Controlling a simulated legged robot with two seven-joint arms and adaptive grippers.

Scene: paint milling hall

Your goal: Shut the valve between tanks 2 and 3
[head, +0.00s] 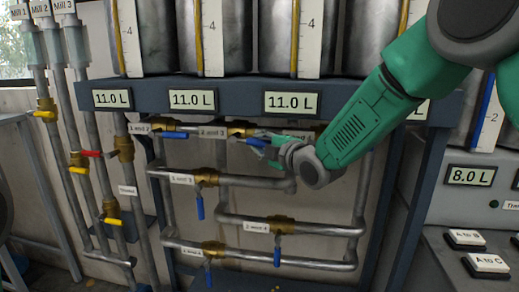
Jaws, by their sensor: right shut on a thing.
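The valve between tanks 2 and 3 (240,129) is a brass body on the top pipe, beside a white label (212,132) that seems to read "2 and 3". Its blue lever (256,142) points right, roughly along the pipe and slightly downward. My right gripper (268,143) comes in from the upper right and is shut on this lever. The fingers and forearm hide the lever's far end and the pipe to the right. My left gripper is not in view.
The neighbouring valve labelled "1 and 2" (168,125) has its blue lever along the pipe. Lower valves (205,178) have blue levers hanging down. A button panel (466,238) is at lower right.

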